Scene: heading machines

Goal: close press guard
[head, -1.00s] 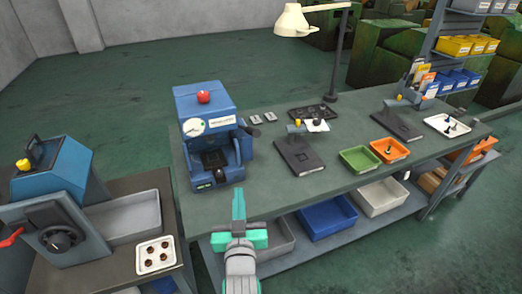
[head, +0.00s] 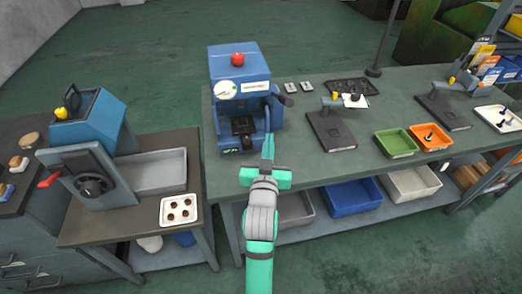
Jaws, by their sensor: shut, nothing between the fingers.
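The blue press (head: 240,66) stands upright on the green-topped workbench, with a red button on top and a round white gauge on its front. Its front opening shows a dark block inside, and a dark handle-like part sticks out at its right side. I cannot make out a separate guard panel. My gripper (head: 268,142) is shut and empty. Its tip appears just in front of the press's lower right corner in the picture; whether it touches cannot be told.
Left of the press, a blue machine with a handwheel (head: 92,185) stands on a lower table beside a grey bin (head: 155,168) and white tray (head: 180,209). Right on the workbench (head: 300,168) lie a dark plate (head: 331,130), a green tray (head: 397,143) and an orange tray (head: 430,138).

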